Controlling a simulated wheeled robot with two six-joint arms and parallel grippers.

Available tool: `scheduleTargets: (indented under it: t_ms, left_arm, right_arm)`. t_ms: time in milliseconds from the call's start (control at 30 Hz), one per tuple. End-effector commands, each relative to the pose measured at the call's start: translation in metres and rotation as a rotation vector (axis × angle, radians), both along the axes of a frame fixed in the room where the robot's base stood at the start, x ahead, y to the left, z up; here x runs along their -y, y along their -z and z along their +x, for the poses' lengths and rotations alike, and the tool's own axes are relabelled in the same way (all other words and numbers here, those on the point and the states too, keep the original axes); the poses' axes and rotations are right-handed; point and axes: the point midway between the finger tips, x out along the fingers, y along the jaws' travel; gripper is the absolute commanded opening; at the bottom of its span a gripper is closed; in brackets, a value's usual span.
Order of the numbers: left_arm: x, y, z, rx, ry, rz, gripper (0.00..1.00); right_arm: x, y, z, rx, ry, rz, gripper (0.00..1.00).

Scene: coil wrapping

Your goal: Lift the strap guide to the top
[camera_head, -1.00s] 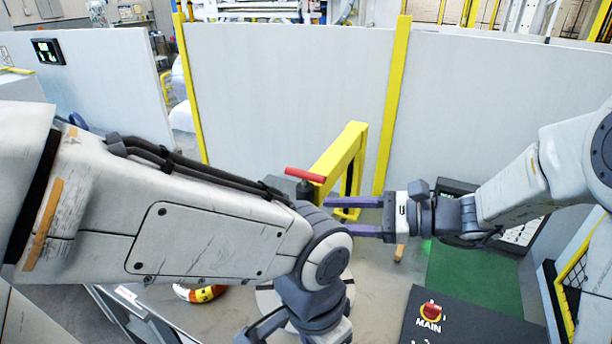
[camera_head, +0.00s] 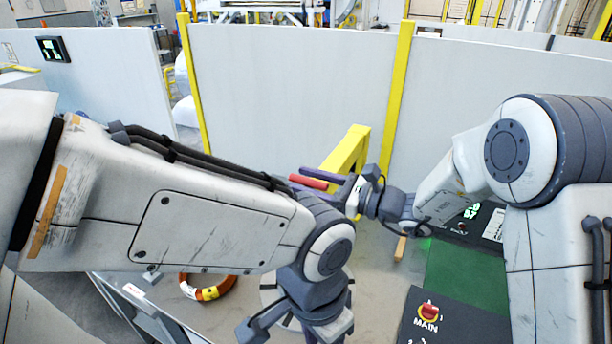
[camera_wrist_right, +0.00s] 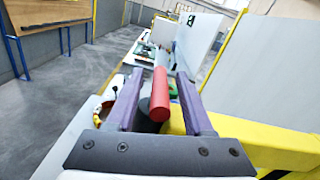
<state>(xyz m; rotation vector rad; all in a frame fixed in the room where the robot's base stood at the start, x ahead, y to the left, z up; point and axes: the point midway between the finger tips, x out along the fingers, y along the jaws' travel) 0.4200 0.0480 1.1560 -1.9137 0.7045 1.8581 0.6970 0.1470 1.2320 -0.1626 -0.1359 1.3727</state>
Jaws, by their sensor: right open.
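A red handle (camera_head: 308,182) shows beside a yellow post (camera_head: 346,150) behind my left forearm; I take it for the strap guide's handle, its lower part being hidden. My right gripper (camera_head: 312,179) is open, with its purple fingers on either side of the handle.
An orange coil (camera_head: 207,287) with a yellow label lies on the table at left. A control panel with a red MAIN knob (camera_head: 428,311) is at front right, by a green surface (camera_head: 462,277). A pale partition (camera_head: 290,85) stands behind.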

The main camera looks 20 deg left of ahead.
Motion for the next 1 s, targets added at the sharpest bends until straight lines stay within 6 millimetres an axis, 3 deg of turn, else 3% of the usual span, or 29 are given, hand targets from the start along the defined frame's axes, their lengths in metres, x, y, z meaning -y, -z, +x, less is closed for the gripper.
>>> scheduleTargets:
  t_ms: [267, 333, 400, 433, 1000]
  left_arm:
    - [0.0000, -0.0004, 0.0000, 0.000, 0.000, 0.000, 0.50]
    - [0.0000, -0.0004, 0.0000, 0.000, 0.000, 0.000, 0.50]
    - [0.0000, -0.0004, 0.0000, 0.000, 0.000, 0.000, 0.50]
    - [0.0000, -0.0004, 0.0000, 0.000, 0.000, 0.000, 0.50]
    - [0.0000, -0.0005, 0.0000, 0.000, 0.000, 0.000, 0.50]
  right_arm:
    - [-0.0023, 0.0007, 0.0003, 0.000, 0.000, -0.001, 0.52]
    - [-0.0022, 0.0006, 0.0002, 0.000, 0.000, -0.001, 0.33]
    - [-0.0021, 0.0006, 0.0002, 0.001, 0.000, -0.001, 0.06]
    - [-0.0020, 0.0006, 0.0002, 0.000, 0.000, -0.001, 0.00]
    - [-0.0015, 0.0006, 0.0003, 0.002, 0.000, -0.001, 0.00]
